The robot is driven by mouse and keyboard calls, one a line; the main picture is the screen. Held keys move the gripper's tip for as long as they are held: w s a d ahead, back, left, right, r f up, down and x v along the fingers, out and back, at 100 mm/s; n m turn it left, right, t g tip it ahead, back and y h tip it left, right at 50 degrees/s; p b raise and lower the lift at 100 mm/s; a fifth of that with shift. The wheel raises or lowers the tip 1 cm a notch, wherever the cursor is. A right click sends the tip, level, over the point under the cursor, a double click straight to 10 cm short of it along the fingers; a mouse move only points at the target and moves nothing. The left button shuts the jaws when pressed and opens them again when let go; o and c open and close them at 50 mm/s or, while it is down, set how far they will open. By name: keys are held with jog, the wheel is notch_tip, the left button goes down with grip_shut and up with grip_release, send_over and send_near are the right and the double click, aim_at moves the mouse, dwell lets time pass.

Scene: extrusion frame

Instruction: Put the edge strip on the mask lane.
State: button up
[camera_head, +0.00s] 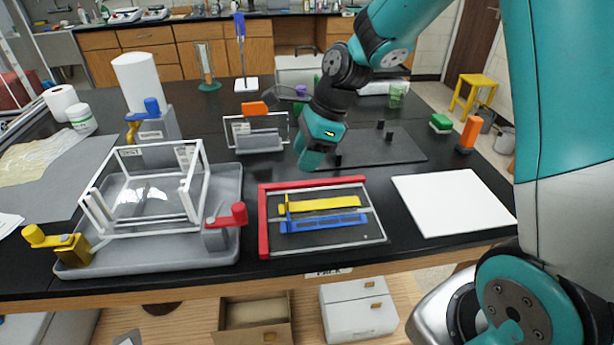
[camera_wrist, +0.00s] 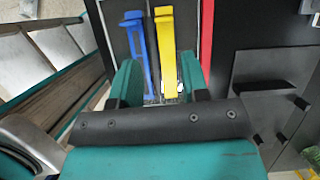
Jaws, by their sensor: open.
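A dark board (camera_head: 340,248) with a red L-shaped border lies on the bench. On it, a yellow bar (camera_head: 320,204) and a blue bar (camera_head: 325,223) lie side by side. A pale thin strip shows near their right ends. No label tells me which piece is the edge strip or where the mask lane is. The blue bar (camera_wrist: 134,48) and yellow bar (camera_wrist: 164,45) also show in the wrist view, ahead of my open gripper (camera_wrist: 160,78). In the head view my gripper (camera_head: 310,160) hangs above the back of the board, apart from both bars.
A white sheet (camera_head: 452,203) lies right. Behind are a dark plate (camera_head: 395,147) with black posts and a small framed stand (camera_head: 257,147). Narrow bench gaps are clear.

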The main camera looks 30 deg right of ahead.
jog(key=s+a+r+n, duration=0.2)
jog(key=s+r+n, duration=0.1)
jog(key=s+n, duration=0.4)
jog(key=s+a+r+n+g, duration=0.1)
jog(key=s+a+r+n, duration=0.2)
jog(key=s+n, duration=0.5)
jog(key=s+a+r+n, duration=0.3)
jog(key=s+n, duration=0.5)
jog(key=n, duration=0.5)
jog(key=shift+a+r, duration=0.25)
jog(key=shift+r, duration=0.1)
jog(key=shift+a, duration=0.1)
